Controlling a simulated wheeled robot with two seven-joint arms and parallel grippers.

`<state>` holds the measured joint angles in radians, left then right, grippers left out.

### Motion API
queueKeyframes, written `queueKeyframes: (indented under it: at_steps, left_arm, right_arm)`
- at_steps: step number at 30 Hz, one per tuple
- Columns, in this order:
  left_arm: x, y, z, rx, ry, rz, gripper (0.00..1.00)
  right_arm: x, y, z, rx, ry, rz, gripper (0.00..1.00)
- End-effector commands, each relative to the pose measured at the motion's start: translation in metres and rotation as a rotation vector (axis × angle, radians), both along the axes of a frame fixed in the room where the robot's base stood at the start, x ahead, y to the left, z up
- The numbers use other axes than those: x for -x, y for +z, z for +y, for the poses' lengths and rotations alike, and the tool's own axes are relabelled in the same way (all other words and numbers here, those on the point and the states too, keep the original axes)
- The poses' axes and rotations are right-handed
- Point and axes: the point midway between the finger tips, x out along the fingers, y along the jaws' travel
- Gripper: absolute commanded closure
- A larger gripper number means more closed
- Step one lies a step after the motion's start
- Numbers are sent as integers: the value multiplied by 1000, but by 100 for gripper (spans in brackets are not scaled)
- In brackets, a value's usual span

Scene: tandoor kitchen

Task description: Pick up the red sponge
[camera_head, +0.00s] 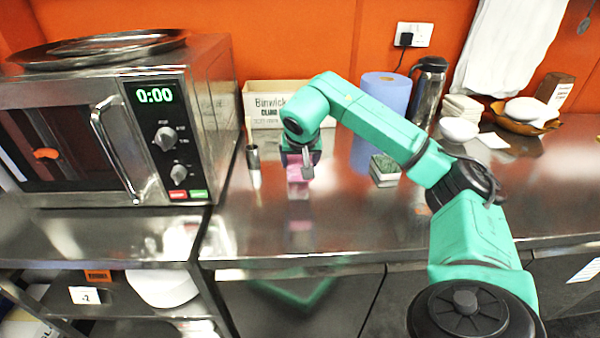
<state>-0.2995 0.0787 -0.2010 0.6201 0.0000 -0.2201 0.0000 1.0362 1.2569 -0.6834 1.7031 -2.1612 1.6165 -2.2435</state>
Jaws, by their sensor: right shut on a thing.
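The red sponge (297,189), pinkish in this light, is on or just above the steel counter (350,222); I cannot tell whether it touches the surface. My right gripper (304,170) reaches down over it and is shut on it. The gripper and wrist hide the sponge's upper part. My left gripper is not in view.
A microwave (157,127) stands on the left with a steel tray (100,48) on top. A small metal cylinder (253,160) is left of the sponge.

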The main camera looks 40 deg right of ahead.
Motion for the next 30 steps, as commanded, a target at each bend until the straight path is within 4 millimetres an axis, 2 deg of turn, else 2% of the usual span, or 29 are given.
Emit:
queueKeyframes:
  at_steps: [1, 5, 11, 15, 18, 22, 29, 30]
  left_arm:
    - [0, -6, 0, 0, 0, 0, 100]
    - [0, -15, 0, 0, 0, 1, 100]
    - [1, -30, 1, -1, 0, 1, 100]
    - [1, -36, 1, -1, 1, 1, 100]
    - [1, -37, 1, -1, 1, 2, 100]
    - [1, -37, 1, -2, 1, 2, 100]
    - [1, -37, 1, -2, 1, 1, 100]
    - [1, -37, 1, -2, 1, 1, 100]
  right_arm:
    - [9, -6, 6, 4, 3, 4, 72]
    - [34, -6, 24, 6, 4, 4, 72]
    - [86, -8, 64, 8, 7, 2, 72]
    - [121, -5, 92, 4, 7, 2, 72]
    - [138, -4, 105, 2, 5, 3, 72]
    - [148, -4, 112, 2, 1, 3, 72]
    - [150, -3, 113, 2, 0, 4, 72]
    - [150, -3, 113, 2, 0, 4, 29]
